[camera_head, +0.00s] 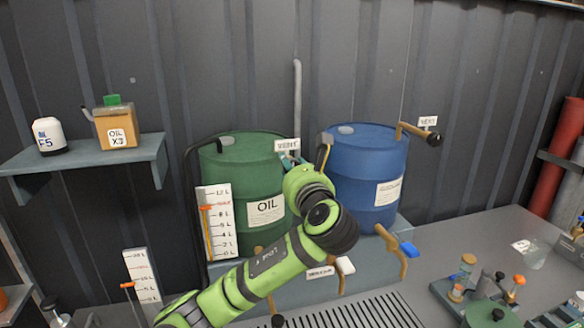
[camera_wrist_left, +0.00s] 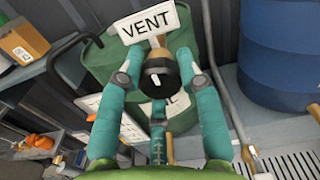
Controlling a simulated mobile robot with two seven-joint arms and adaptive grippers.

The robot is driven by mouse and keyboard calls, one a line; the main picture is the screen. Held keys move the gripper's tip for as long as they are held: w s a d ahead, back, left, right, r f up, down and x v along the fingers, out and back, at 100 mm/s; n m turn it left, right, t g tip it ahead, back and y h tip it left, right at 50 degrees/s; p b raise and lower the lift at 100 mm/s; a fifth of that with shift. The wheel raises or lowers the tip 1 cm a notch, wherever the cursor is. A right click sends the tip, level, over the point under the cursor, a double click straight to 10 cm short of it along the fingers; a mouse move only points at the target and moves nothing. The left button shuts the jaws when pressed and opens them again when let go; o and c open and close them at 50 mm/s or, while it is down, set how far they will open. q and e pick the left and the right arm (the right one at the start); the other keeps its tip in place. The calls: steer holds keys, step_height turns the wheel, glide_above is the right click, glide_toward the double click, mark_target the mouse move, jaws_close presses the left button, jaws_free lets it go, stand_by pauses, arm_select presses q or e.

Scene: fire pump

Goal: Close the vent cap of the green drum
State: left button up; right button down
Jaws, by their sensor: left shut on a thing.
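The green drum (camera_head: 236,172) labelled OIL stands left of the blue drum on a grey stand. Its vent carries a white VENT sign (camera_head: 287,145), also visible in the left wrist view (camera_wrist_left: 147,22). In that view a black vent cap (camera_wrist_left: 157,70) sits at the end of a short tan pipe (camera_wrist_left: 158,41) below the sign. My left gripper (camera_wrist_left: 157,68) has its teal fingers on both sides of the cap and is shut on it. In the head view the gripper (camera_head: 289,161) is at the drum's upper right edge, and my arm hides the cap. My right gripper is not in view.
The blue drum (camera_head: 367,165) stands close on the right, with its own vent pipe and black cap (camera_head: 434,139). A grey vertical pipe (camera_head: 298,95) runs behind the drums. A wall shelf (camera_head: 80,158) holds an oil can and a white bottle. Small bottles stand at the lower right.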

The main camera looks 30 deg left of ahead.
arm_select(q)
steer(key=o, duration=1.2)
steer(key=shift+c, duration=0.2)
steer(key=v, duration=1.2)
steer(key=shift+w+f, duration=0.1)
